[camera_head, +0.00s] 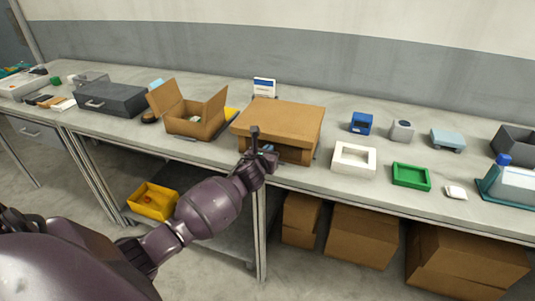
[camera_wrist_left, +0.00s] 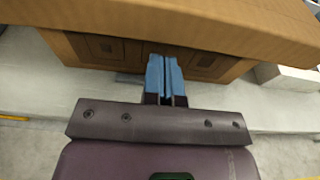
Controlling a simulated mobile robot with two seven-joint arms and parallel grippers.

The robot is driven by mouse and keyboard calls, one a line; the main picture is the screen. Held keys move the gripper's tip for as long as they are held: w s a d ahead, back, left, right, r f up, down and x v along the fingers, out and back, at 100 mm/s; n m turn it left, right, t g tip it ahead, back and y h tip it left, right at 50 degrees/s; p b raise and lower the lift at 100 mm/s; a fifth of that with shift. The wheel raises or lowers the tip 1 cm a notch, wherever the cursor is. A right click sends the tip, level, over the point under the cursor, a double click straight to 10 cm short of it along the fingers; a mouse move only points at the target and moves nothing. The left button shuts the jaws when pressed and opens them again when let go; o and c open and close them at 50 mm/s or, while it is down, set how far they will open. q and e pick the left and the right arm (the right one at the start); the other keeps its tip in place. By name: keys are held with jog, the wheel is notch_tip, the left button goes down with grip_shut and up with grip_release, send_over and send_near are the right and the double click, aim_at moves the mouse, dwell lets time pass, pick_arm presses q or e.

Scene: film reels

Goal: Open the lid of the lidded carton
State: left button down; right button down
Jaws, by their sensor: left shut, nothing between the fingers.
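The lidded carton (camera_head: 281,122) is a brown cardboard box on the bench, with its flat lid overhanging the front wall. In the head view the lid looks down on the box. My left gripper (camera_head: 269,153) is at the carton's front, below the lid's front edge. In the left wrist view the carton's lid (camera_wrist_left: 190,22) spans the top, and my left gripper's blue fingers (camera_wrist_left: 164,75) are shut together, with nothing between them, just under the lid edge. I cannot tell whether the fingertips touch the lid or front wall. My right gripper is not in view.
An open carton (camera_head: 190,122) with raised flaps stands to the left. A white tray (camera_head: 353,160) and a green tray (camera_head: 411,176) lie to the right. A small sign (camera_head: 264,87) stands behind. A yellow bin (camera_head: 153,200) and several cartons are under the bench.

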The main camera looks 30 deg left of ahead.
pick_arm(q)
jog(key=shift+x, duration=0.9)
jog(key=shift+r, duration=0.25)
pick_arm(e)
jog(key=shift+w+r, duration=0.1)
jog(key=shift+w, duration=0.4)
pick_arm(q)
jog(key=shift+s, duration=0.15)
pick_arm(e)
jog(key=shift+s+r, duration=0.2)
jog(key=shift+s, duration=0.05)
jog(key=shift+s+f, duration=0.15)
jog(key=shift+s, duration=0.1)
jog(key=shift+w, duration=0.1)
